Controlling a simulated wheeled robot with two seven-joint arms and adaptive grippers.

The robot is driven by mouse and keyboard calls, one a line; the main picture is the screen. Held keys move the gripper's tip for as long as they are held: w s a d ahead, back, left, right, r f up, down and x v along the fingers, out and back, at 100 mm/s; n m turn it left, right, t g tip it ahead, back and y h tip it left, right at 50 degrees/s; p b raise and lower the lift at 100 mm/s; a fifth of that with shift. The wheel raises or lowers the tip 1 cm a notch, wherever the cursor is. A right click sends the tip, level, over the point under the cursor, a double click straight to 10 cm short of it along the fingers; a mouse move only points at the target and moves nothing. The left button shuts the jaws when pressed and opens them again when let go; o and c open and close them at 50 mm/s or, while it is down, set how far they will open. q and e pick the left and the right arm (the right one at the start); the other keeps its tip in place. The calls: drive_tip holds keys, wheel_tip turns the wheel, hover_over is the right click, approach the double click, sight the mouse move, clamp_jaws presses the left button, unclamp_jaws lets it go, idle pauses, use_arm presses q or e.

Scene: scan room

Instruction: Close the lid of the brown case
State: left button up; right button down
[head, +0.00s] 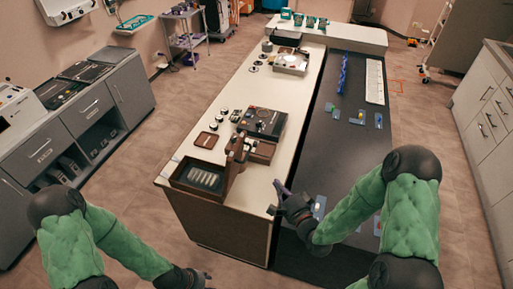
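The brown case (178,182) sits at the near left corner of the light counter. It is open, with a row of pale items inside it. Its brown lid (236,163) stands raised along the case's right side. My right gripper (272,197) is to the right of the lid, apart from it, near the counter's right edge. Its fingers look spread and nothing shows between them. My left gripper (207,275) is low at the bottom of the head view, in front of the counter and away from the case. Its fingers are too small and dark to tell.
A dark boxed device (264,122) stands behind the case. A small brown tray (206,140) and several small round pieces are near it. The dark lower surface (325,150) at right holds small items. The light counter right of the lid is bare.

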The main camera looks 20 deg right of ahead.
wheel_tip(320, 180, up, 3)
drive_tip(key=t, duration=0.1)
drive_tip(key=p, duration=0.1)
approach(250, 149)
drive_tip(key=w+d, duration=0.2)
drive_tip(key=d, duration=0.1)
drive_tip(key=shift+m, duration=0.3)
drive_tip(key=shift+w+a+f+p, duration=0.1)
drive_tip(key=shift+w+a+p, duration=0.3)
drive_tip(key=shift+w+a, duration=1.3)
drive_tip(key=shift+a, duration=0.2)
